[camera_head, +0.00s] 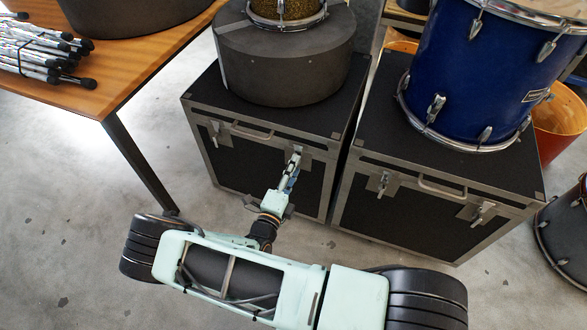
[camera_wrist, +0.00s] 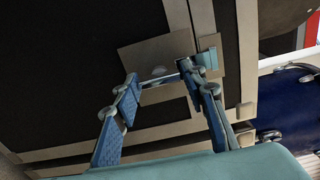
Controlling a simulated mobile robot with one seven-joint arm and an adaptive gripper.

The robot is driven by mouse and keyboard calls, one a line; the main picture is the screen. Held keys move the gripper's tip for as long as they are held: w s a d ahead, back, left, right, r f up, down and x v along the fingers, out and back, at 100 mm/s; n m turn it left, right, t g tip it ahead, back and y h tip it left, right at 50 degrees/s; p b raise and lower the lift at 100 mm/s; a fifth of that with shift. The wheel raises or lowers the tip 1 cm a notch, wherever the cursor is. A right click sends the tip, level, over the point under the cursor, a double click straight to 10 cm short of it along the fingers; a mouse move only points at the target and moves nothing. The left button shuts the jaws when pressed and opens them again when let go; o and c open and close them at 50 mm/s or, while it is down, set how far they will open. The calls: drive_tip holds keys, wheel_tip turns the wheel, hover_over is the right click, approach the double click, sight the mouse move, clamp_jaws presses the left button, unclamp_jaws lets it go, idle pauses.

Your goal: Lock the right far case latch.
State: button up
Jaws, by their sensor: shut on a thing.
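The latch (camera_head: 297,149) is a small metal catch at the right of the front of the left black case. It shows close up in the wrist view as a bright metal plate (camera_wrist: 152,52) with a thin bar below. My gripper (camera_head: 292,168) is at this latch. In the wrist view its blue-padded fingers (camera_wrist: 158,78) stand apart, one on each side of the thin bar, and are shut on the latch. The fingers partly hide the lever, so I cannot tell whether it is locked.
The left case's other latch (camera_head: 215,131) and handle (camera_head: 249,132) are left of my gripper. A grey round drum case (camera_head: 285,65) stands on top. The right case (camera_head: 400,215) carries a blue drum (camera_head: 480,75). A wooden table (camera_head: 120,75) stands left; floor is clear in front.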

drive_tip(key=o, duration=1.2)
drive_tip(key=shift+c, duration=0.2)
drive_tip(key=v, duration=1.2)
drive_tip(key=shift+r, duration=0.15)
